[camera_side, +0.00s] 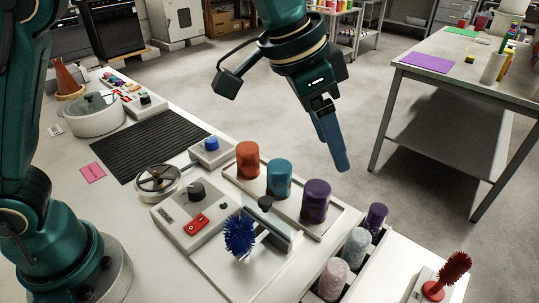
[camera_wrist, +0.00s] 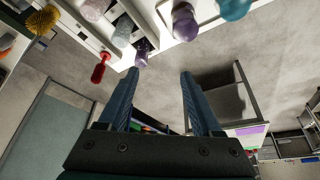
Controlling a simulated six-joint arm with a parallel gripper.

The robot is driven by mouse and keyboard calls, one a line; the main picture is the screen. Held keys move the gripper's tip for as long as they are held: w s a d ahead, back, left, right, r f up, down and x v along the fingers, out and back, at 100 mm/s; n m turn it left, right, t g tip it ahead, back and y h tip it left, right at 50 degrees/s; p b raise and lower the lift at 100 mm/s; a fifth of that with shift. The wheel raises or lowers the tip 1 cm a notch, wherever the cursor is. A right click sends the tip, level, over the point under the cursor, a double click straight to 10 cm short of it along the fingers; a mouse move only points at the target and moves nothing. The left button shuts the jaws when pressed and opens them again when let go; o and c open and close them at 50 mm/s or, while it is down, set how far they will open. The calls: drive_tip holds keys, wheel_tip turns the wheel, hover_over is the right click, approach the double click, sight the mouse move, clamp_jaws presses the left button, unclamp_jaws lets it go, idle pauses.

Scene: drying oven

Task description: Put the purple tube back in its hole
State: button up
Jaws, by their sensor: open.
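A small glittery purple tube (camera_side: 376,218) stands at the far end of a white rack (camera_side: 345,283) at the table edge, in line with a grey-green tube (camera_side: 355,247) and a pale pink tube (camera_side: 333,279). Its lower end is hidden, so I cannot tell how it sits in a hole. In the wrist view the purple tube (camera_wrist: 142,50) shows ahead of the fingertips, slightly left of centre. My gripper (camera_side: 342,168) hangs in the air above and behind the table, apart from the tubes. Its fingers (camera_wrist: 160,72) are spread with nothing between them.
Orange (camera_side: 248,160), teal (camera_side: 279,179) and larger purple (camera_side: 315,201) cylinders stand in a white tray beside the rack. A blue brush (camera_side: 239,235) and a red brush (camera_side: 455,268) stick up nearby. The space around my gripper is clear.

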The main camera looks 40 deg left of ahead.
drive_tip(key=s+a+r+n+t+y, duration=0.15)
drive_tip(key=s+a+n, duration=0.25)
drive_tip(key=s+a, duration=0.55)
drive_tip(key=s+a+f+n+y, duration=0.1)
drive_tip(key=s+a+f+n, duration=0.2)
drive_tip(key=s+a, duration=0.4)
drive_tip(key=shift+s+a+f, duration=0.25)
drive_tip(key=shift+a+f, duration=0.05)
drive_tip(key=shift+f, duration=0.5)
drive_tip(key=shift+o, duration=0.3)
drive_tip(key=shift+n+t, duration=0.25)
drive_tip(key=shift+n, duration=0.05)
